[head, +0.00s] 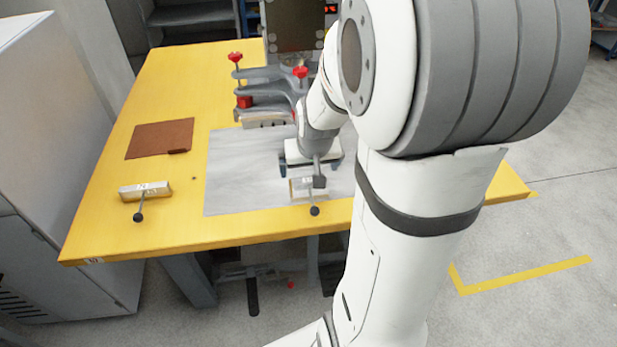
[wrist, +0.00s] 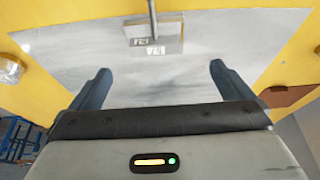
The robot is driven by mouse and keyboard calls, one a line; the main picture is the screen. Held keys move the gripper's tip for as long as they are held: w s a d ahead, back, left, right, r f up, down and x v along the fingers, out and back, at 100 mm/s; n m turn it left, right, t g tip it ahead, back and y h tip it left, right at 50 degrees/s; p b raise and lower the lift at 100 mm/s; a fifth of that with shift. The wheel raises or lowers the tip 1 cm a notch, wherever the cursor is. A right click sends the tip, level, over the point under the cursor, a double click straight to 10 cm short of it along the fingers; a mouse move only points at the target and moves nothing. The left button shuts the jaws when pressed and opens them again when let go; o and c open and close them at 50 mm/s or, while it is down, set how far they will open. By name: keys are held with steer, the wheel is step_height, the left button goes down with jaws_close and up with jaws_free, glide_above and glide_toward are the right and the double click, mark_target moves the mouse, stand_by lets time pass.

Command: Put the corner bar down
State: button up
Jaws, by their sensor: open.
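A short metal bar (head: 301,187) with a dark ball-ended handle lies on the grey sheet (head: 235,178) near the table's front edge. It also shows in the wrist view (wrist: 168,46), with pale labels and its rod pointing up the picture. My gripper (wrist: 160,70) is open, and the bar is beyond the fingertips, apart from them. In the head view my gripper (head: 309,167) is just behind the bar, low over the sheet. A similar labelled bar (head: 150,191) with a ball handle lies on the yellow table at left. No label names the corner bar legibly.
A brown mat (head: 160,138) lies on the yellow table (head: 110,225) at left. A grey fixture (head: 275,90) with red knobs stands behind the sheet. A metal piece (wrist: 10,70) shows at the wrist view's left edge. The sheet's left part is clear.

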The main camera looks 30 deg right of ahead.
steer(key=s+a+r+n+g, duration=0.1)
steer(key=s+a+r, duration=0.2)
steer(key=s+a, duration=0.2)
steer(key=s+a+r+n+g+y, duration=0.1)
steer(key=s+a+r, duration=0.3)
steer(key=s, duration=0.5)
steer(key=shift+a+n, duration=0.5)
steer(key=shift+a, duration=0.35)
